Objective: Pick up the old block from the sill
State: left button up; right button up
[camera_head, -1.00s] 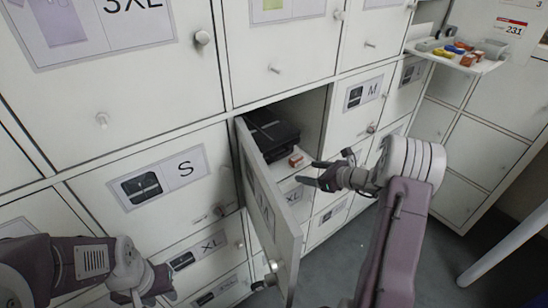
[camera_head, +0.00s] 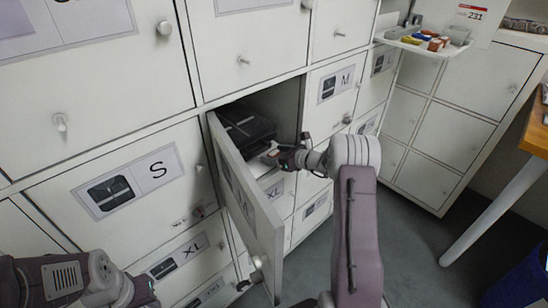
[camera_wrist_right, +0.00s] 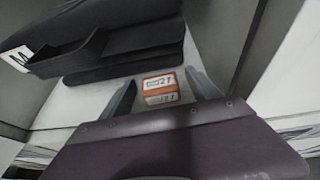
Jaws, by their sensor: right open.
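The old block is a small orange block with a white label reading 27 (camera_wrist_right: 160,84). It lies on the pale sill (camera_wrist_right: 68,100) of the open locker, in front of dark items. In the head view the block is hidden by my right gripper (camera_head: 277,156), which reaches into the locker's opening. In the right wrist view the right gripper's fingers (camera_wrist_right: 161,77) are open, one on each side of the block. A gap shows on both sides, so the block is not gripped. My left gripper (camera_head: 143,292) is at the lower left, low in front of the lockers; its jaw opening is unclear.
The open locker door (camera_head: 245,205) stands out just left of my right gripper. Black folded items (camera_head: 247,130) fill the compartment behind the sill. A white shelf with small coloured blocks (camera_head: 425,45) is at the upper right. A table (camera_head: 537,125) stands at the right edge.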

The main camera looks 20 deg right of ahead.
jog(key=shift+r, duration=0.1)
jog(key=c, duration=1.4)
jog(key=shift+r, duration=0.25)
jog(key=s+d, duration=0.2)
jog(key=s, duration=0.3)
jog(key=s+d+p, duration=0.1)
jog(key=s+d, duration=0.1)
jog(key=s, duration=0.4)
jog(key=s+d+r, duration=0.1)
jog(key=s+d, duration=0.2)
jog(key=s, duration=0.2)
jog(key=shift+s, duration=0.35)
